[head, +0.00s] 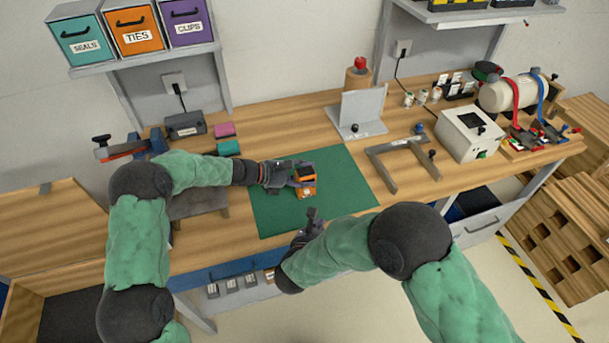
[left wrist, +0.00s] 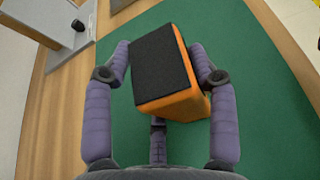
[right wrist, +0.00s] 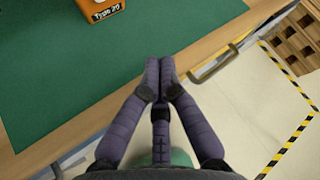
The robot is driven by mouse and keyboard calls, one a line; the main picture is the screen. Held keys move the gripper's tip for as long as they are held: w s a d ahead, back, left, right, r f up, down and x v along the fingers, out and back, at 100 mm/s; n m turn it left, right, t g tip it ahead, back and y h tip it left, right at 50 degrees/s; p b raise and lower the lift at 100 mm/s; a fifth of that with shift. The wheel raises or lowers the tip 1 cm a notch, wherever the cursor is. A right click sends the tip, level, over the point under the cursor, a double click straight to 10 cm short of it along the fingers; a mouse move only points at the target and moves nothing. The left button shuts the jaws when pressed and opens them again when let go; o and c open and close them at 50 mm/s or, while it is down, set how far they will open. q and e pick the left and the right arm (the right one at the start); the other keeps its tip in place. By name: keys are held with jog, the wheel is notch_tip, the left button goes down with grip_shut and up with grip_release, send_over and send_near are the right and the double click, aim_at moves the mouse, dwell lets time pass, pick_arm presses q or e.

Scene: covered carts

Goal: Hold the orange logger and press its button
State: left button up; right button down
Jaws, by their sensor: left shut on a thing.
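The orange logger (head: 306,190) is a small orange box with a black panel, over the green mat (head: 349,190). My left gripper (head: 296,175) is shut on it, with purple fingers on both sides. In the left wrist view the logger (left wrist: 165,75) sits tilted between the fingers, black face toward the camera. My right gripper (right wrist: 158,75) is shut and empty near the front edge of the bench, apart from the logger.
A grey angled stand (head: 358,115) is behind the mat, and a grey frame (head: 405,163) lies to its right. A white box (head: 468,133) and a tank (head: 508,95) stand farther right. The mat's right part is clear.

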send_near(313, 192)
jog(key=shift+s+d+x, duration=0.1)
jog(key=shift+d+x, duration=0.05)
jog(key=shift+x, duration=0.85)
jog(key=shift+s+d+x, duration=0.1)
jog(key=shift+d+x, duration=0.05)
jog(key=shift+x, duration=0.8)
jog(key=shift+w+f, duration=0.1)
jog(key=shift+f, duration=0.05)
jog(key=shift+w+a, duration=0.1)
jog(key=shift+w, duration=0.25)
jog(key=shift+w+a, duration=0.1)
jog(key=shift+w, duration=0.15)
dwell(0.6)
jog(key=shift+s, duration=0.7)
